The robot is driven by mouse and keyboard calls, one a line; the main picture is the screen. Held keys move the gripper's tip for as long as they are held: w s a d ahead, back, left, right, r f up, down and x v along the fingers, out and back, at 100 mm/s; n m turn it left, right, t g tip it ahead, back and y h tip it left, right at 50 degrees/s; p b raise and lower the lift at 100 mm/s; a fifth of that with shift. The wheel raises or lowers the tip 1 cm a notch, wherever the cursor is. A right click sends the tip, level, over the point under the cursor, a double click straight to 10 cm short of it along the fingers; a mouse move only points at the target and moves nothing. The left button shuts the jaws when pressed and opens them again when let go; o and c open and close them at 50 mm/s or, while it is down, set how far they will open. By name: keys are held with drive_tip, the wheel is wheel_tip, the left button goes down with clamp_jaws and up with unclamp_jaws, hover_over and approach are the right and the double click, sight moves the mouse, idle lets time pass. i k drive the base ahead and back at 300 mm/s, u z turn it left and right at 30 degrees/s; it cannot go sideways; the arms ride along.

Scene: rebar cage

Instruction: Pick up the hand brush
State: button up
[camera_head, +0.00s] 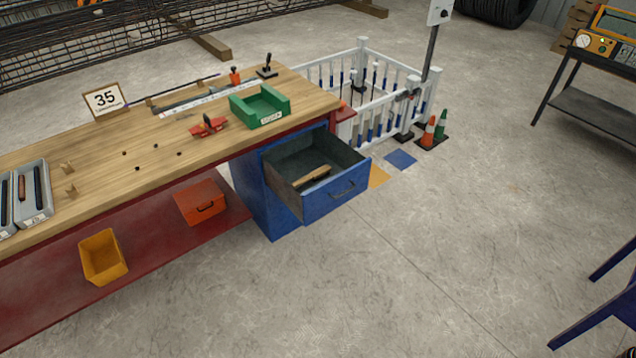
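The hand brush (312,177) lies inside the open blue drawer (341,202) of the workbench. Its handle is light wood, and a darker part shows along its lower side. The drawer is pulled out toward the right, and the brush lies apart from its front panel. My gripper is not in view.
The wooden workbench (75,145) carries a green bin (262,119), a red tool (208,125) and grey trays (37,215). A white fence (350,62) and cones (428,132) stand behind the drawer. A dark blue frame (605,315) is at lower right. Floor in front is clear.

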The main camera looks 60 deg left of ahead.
sight(323, 171)
drive_tip(key=z, duration=0.1)
drive_tip(key=k, duration=0.95)
drive_tip(key=u, duration=2.45)
drive_tip(key=i, duration=1.25)
drive_tip(key=z, duration=0.05)
